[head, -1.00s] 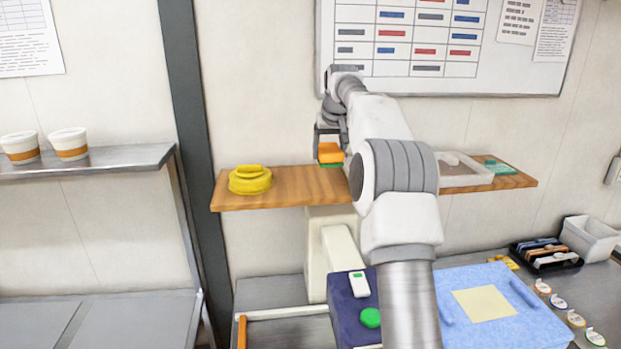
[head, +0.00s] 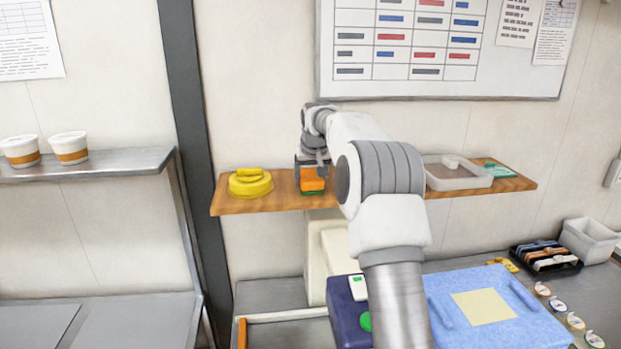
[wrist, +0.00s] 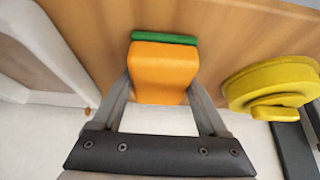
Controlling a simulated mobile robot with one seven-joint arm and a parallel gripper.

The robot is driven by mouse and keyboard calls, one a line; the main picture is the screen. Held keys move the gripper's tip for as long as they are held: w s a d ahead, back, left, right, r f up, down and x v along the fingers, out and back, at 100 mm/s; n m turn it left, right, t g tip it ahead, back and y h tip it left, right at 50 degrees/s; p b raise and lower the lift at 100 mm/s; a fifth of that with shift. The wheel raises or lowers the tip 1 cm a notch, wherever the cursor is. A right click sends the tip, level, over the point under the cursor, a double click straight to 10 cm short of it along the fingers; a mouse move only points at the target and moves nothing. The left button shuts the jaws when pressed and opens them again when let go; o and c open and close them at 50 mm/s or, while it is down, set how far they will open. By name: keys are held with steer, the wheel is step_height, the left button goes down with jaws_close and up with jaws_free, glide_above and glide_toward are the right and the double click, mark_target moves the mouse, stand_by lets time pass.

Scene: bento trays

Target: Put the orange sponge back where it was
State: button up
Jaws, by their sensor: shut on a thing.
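The orange sponge (head: 312,181) has a green layer along one side. It is between the fingers of my gripper (head: 311,176), which is shut on it. In the head view the sponge is at the wooden shelf (head: 288,190), right of the yellow round item. In the wrist view the sponge (wrist: 163,72) fills the space between the fingertips of my gripper (wrist: 163,92), with its green side (wrist: 164,38) toward the wood. I cannot tell whether it touches the shelf.
The yellow round item (head: 250,184) sits on the shelf's left end. A grey tray (head: 458,180) and a teal item (head: 499,171) are on its right part. Bare wood shows between the yellow item and the sponge. A whiteboard (head: 500,88) hangs above.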

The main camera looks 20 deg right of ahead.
steer(key=shift+f, duration=0.15)
steer(key=o, duration=1.2)
steer(key=shift+r, duration=0.2)
